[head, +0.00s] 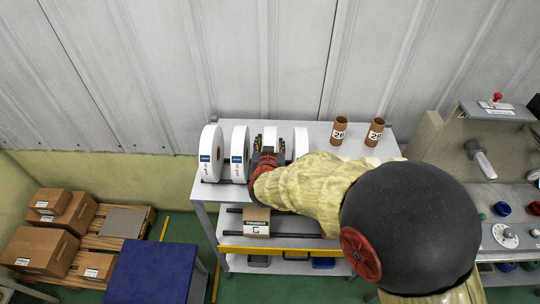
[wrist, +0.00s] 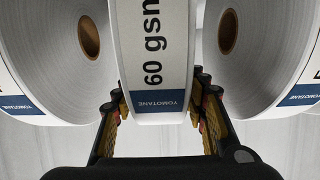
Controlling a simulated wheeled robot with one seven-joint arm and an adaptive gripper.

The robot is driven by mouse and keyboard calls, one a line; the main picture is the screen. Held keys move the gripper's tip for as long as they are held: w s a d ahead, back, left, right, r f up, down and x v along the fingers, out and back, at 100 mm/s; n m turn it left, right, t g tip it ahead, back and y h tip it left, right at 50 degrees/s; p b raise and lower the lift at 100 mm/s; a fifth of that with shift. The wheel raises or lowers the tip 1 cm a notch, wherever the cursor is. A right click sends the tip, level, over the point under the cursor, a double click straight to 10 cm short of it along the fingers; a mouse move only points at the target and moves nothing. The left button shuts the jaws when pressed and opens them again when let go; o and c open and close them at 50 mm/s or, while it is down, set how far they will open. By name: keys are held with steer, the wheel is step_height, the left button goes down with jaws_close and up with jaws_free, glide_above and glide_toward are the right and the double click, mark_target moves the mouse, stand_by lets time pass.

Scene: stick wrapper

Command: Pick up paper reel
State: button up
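Several white paper reels stand upright in a row on the shelf top, with the left reel (head: 210,153) and another reel (head: 240,154) clear of my arm. A reel (head: 271,138) further right is partly hidden by my gripper (head: 268,158). In the wrist view a reel marked "60 gsm" (wrist: 152,45) stands between the two fingers of my gripper (wrist: 162,107). The fingers are open on either side of its rim. I cannot tell whether they touch it. Neighbouring reels show at the left (wrist: 45,60) and right (wrist: 265,60).
Two brown cardboard cores (head: 339,130) stand at the right of the grey shelf top (head: 314,133). A small box (head: 256,222) sits on the shelf below. Machinery (head: 500,180) stands to the right. Boxes (head: 45,249) on pallets and a blue block (head: 150,268) are at the lower left.

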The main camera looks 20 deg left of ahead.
steer(key=c, duration=1)
jaws_close()
steer(key=shift+r, duration=0.2)
